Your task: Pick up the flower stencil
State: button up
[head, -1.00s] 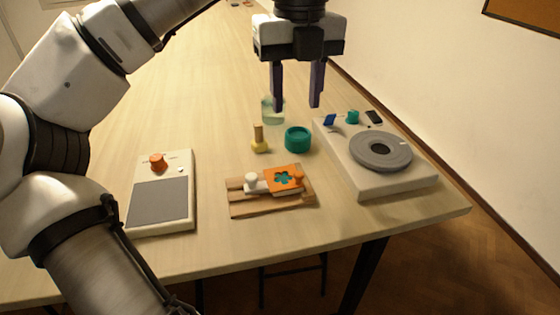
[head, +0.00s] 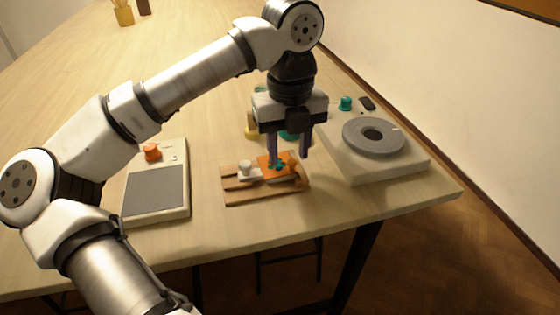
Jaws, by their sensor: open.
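The flower stencil (head: 265,172) is a small orange plate with a flower-shaped cut-out that shows teal. It sits on the right part of a wooden stand (head: 235,198) near the table's front edge. My gripper (head: 289,159) points down over the stencil, its two dark fingers apart and nothing seen between them. One finger partly covers the stencil; whether the fingertips touch it or are just above or behind it, I cannot tell. A white knobbed piece (head: 245,168) lies on the stand, left of the stencil.
Left is a pale device with a grey pad (head: 156,191) and orange knob (head: 152,152). Right is a pale base with a grey turntable (head: 374,138). A yellow object (head: 251,129) and teal round pot (head: 289,135) stand behind, partly hidden by my gripper. The table's front edge is close.

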jog(key=shift+f, duration=0.35)
grip_shut()
jog(key=shift+r, duration=0.1)
notch_tip(320, 180, up, 28)
jog(key=p, duration=1)
jog(key=shift+p, duration=0.35)
